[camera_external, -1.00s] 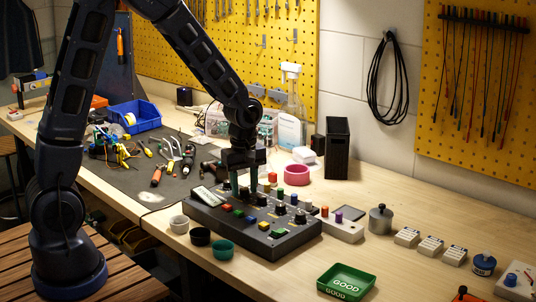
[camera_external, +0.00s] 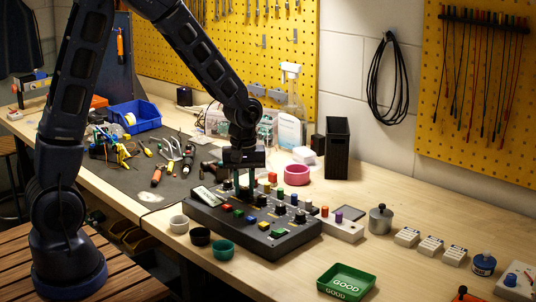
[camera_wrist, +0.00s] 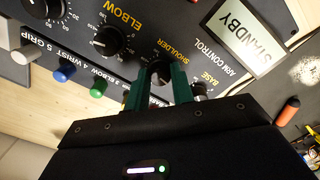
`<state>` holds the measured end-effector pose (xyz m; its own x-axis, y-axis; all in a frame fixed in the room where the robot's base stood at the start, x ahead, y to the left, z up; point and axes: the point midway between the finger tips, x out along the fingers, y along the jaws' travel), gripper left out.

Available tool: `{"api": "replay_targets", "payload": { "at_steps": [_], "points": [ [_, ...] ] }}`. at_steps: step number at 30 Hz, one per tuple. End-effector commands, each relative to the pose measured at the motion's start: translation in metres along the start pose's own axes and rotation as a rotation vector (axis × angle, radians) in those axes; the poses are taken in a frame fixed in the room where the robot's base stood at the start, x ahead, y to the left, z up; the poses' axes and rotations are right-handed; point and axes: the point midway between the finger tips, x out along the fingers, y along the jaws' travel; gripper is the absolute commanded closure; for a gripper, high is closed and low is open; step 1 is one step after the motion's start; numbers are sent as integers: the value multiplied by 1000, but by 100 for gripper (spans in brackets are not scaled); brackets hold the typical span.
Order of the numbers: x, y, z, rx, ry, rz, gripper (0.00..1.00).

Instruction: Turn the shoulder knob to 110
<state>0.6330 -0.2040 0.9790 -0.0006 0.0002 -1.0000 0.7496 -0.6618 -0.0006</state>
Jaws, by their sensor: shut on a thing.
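The dark control box (camera_external: 283,242) stands on the bench below my gripper (camera_external: 244,187). In the wrist view the shoulder knob (camera_wrist: 159,70) sits between the two green fingers of my gripper (camera_wrist: 158,76), beside the yellow SHOULDER label (camera_wrist: 171,53). The fingers are shut on the knob. They cover much of it and its scale, so I cannot read its setting. The display (camera_wrist: 243,35) on the box reads STANDBY; it also shows in the external view (camera_external: 206,196).
The elbow knob (camera_wrist: 110,41) is close to the shoulder knob. A base knob (camera_wrist: 198,88) is partly hidden beside a finger. Green (camera_wrist: 98,88) and blue (camera_wrist: 64,73) buttons line the box. Small cups (camera_external: 223,249) stand in front, and a green GOOD tray (camera_external: 345,282) lies right.

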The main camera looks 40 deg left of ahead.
Motion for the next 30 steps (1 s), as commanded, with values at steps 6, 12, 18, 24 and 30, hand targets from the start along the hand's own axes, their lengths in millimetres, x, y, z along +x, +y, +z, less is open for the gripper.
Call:
{"api": "replay_targets", "payload": {
  "at_steps": [6,12,18,24,30],
  "points": [
    [-1,0,-1,204,1,1,99],
    [-1,0,-1,394,1,2,99],
    [-1,0,-1,585,2,2,99],
    [-1,0,-1,775,2,2,99],
    [-1,0,-1,964,2,2,99]
  ]
}}
